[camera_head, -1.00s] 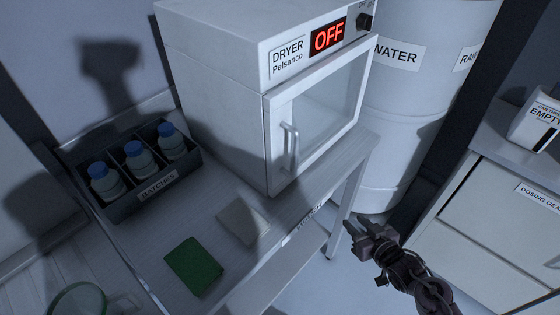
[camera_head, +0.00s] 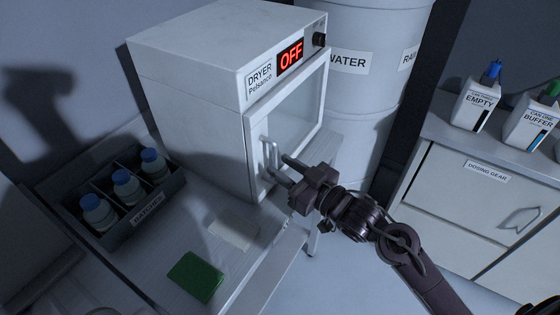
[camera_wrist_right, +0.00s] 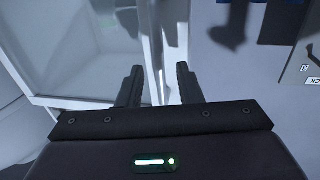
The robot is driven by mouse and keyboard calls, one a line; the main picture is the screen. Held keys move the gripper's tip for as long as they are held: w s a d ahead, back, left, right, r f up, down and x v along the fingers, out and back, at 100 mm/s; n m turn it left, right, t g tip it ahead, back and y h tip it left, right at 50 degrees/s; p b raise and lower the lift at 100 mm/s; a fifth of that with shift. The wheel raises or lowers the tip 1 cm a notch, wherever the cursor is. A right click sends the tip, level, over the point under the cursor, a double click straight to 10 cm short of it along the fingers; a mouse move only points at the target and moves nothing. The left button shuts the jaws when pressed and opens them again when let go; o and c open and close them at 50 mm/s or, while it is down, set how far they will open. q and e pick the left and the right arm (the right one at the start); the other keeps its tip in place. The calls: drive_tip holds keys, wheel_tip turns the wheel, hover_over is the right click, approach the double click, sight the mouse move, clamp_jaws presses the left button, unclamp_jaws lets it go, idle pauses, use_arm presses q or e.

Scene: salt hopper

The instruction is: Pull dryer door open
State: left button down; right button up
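The white dryer (camera_head: 190,80) stands on the bench, with its red display reading OFF. Its glass-fronted door (camera_head: 300,110) looks shut, with a pale upright bar handle (camera_head: 265,150) near its left edge. My right gripper (camera_head: 282,169) is at the lower part of the handle, fingers pointing at the door. In the right wrist view the two fingers (camera_wrist_right: 158,85) are apart with nothing clamped between them. The handle (camera_wrist_right: 172,25) shows just beyond the fingertips; I cannot tell whether they touch it. My left gripper is not in view.
A rack (camera_head: 150,215) of blue-capped bottles, a green pad (camera_head: 196,277) and a pale pad (camera_head: 233,233) are on the bench. A white water barrel (camera_head: 365,100) stands right of the dryer. A cabinet (camera_head: 470,200) with canisters is further right, with open floor before it.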

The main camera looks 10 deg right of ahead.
drive_tip(key=shift+w+a, duration=0.4)
drive_tip(key=shift+w, duration=0.2)
clamp_jaws()
